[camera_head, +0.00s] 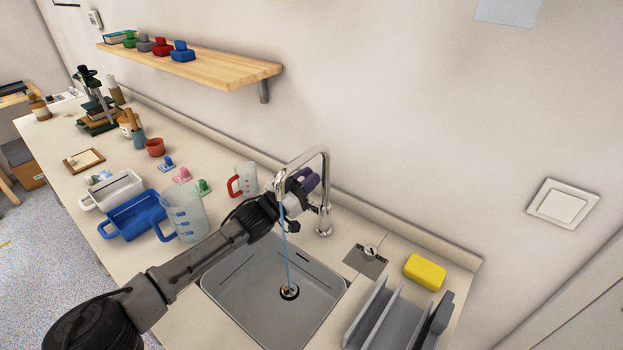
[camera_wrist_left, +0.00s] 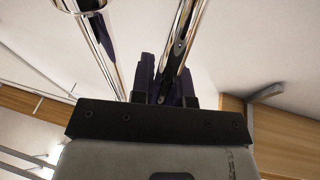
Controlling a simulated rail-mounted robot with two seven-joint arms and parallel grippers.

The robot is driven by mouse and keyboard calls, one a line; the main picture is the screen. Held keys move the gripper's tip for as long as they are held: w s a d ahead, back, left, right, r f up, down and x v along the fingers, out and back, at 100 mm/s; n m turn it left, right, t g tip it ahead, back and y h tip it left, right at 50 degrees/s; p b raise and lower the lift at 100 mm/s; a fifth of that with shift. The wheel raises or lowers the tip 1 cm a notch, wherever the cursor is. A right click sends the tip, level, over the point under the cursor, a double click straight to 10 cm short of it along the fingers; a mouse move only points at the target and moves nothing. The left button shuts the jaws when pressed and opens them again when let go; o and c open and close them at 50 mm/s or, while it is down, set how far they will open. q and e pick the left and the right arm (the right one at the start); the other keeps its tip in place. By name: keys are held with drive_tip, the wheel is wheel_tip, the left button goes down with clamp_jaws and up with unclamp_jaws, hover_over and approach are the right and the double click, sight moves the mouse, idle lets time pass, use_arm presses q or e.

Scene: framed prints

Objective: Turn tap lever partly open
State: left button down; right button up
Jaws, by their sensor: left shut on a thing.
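The chrome tap (camera_head: 325,205) stands behind the sink (camera_head: 262,318), its tall spout arched forward. A thin blue stream runs from the spout to the drain (camera_head: 289,292). My left gripper (camera_head: 305,180), with dark purple fingers, is at the tap, just beside its upright. In the left wrist view the fingers (camera_wrist_left: 165,85) are shut around the lower end of a slim chrome bar, which looks like the tap lever (camera_wrist_left: 182,40). A second chrome tube of the tap stands apart to its left. The lever is hidden behind the gripper in the head view. My right gripper is not in view.
A red-handled measuring cup (camera_head: 243,179) and a large clear jug (camera_head: 184,213) stand left of the sink, near a blue bin (camera_head: 133,216). A grey rack (camera_head: 385,315) and a yellow sponge (camera_head: 425,271) are at right. A wooden shelf (camera_head: 220,72) hangs above.

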use_arm(q)
drive_tip(key=shift+s+a+f+m+t+h+b, duration=0.15)
drive_tip(key=shift+s+a+f+t+h+b, duration=0.15)
drive_tip(key=shift+h+b, duration=0.2)
drive_tip(key=shift+s+a+f+m+t+h+b, duration=0.15)
drive_tip(key=shift+s+a+t+h+b, duration=0.1)
drive_tip(key=shift+s+h+b, duration=0.2)
drive_tip(key=shift+s+a+r+h, duration=0.1)
drive_tip(key=shift+a+r+h, duration=0.05)
drive_tip(key=shift+a+h, duration=0.1)
drive_tip(key=c, duration=1.1)
unclamp_jaws()
drive_tip(key=shift+r, duration=0.15)
